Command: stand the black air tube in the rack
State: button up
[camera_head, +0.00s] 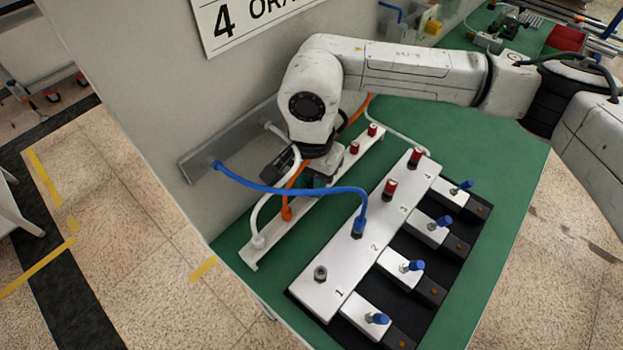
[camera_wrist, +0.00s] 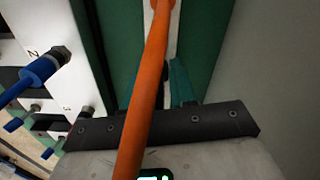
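The white rack strip (camera_head: 327,190) runs along the wall side of the green bench. A white tube end (camera_head: 258,242), an orange tube end (camera_head: 287,213) and red caps (camera_head: 354,148) stand on it. My gripper (camera_head: 320,181) is low over the strip's middle, among the tubes; its fingers are mostly hidden by my wrist and the blue tube. In the wrist view, a teal finger (camera_wrist: 183,83) shows beside the orange tube (camera_wrist: 152,85), which crosses in front and hides the grip. A small dark shape (camera_wrist: 166,72) lies next to that finger; I cannot tell whether it is the black tube.
A numbered silver block (camera_head: 335,278) holds a bare fitting at 1, the blue tube (camera_head: 290,190) at 2 and red caps at 3 and 4. Blue-topped units (camera_head: 408,267) stand beside it. A grey wall rail (camera_head: 235,140) carries tubes. Green bench (camera_head: 500,190) is clear at right.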

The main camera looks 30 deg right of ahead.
aim_at(312, 179)
jog(key=o, duration=0.4)
jog(key=shift+r, duration=0.1)
notch_tip(312, 179, up, 11)
jog(key=shift+f+b, duration=0.15)
jog(key=shift+b, duration=0.4)
dwell(0.4)
